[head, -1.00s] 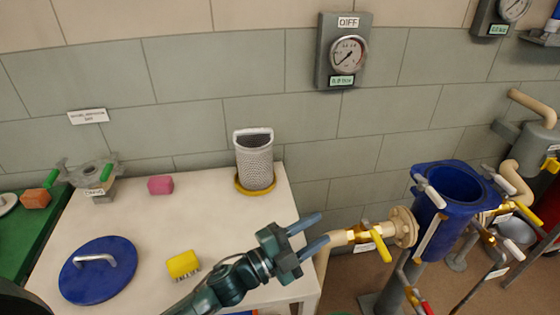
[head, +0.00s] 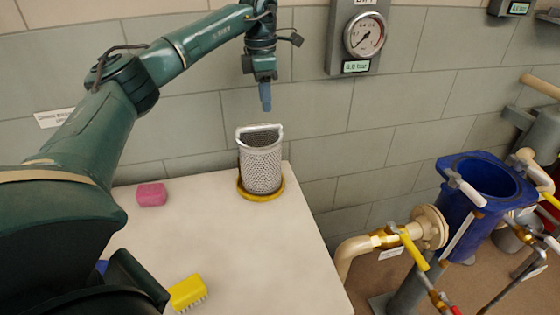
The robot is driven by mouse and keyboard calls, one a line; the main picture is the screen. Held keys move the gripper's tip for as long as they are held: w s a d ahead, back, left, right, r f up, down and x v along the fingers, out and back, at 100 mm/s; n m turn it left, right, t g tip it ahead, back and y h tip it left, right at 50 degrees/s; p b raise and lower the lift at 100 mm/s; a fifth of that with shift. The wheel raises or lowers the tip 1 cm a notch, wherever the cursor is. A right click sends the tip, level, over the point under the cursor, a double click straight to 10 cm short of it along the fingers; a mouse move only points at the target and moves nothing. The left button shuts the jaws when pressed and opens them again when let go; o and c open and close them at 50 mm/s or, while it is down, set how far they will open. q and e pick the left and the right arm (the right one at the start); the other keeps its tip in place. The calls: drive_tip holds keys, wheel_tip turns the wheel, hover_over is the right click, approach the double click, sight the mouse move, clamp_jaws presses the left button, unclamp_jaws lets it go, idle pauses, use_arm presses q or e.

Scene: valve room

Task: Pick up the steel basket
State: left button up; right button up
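The steel basket (head: 262,168) is a perforated metal cylinder with a flat handle arching over its open top. It stands upright in a yellow ring (head: 273,193) at the back right of the pale table. My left gripper (head: 265,97) points down above the basket, a short way clear of the handle, and does not touch it. Its fingers line up one behind the other from here, so the gap between them is hidden. My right gripper is not in view.
A pink block (head: 151,194) and a yellow brush (head: 188,292) lie on the table (head: 240,250). A blue strainer housing (head: 485,190) with yellow-handled valves and pipes stands to the right. The tiled wall with a pressure gauge (head: 365,35) is close behind the basket.

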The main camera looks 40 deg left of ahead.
sight(259, 125)
use_arm(q)
drive_tip(key=shift+s+a+r, duration=0.1)
drive_tip(key=shift+a+r, duration=0.35)
drive_tip(key=shift+a, duration=0.2)
drive_tip(key=shift+a+f, duration=0.15)
drive_tip(key=shift+f, duration=0.1)
wheel_tip(259, 125, down, 7)
drive_tip(key=shift+f, duration=0.1)
drive_tip(key=shift+s+a+f, duration=0.1)
drive_tip(key=shift+a+f, duration=0.05)
drive_tip(key=shift+f, duration=1.15)
drive_tip(key=shift+a+f, duration=0.1)
drive_tip(key=shift+f, duration=1.2)
drive_tip(key=shift+c, duration=0.6)
clamp_jaws()
drive_tip(key=shift+r, duration=0.1)
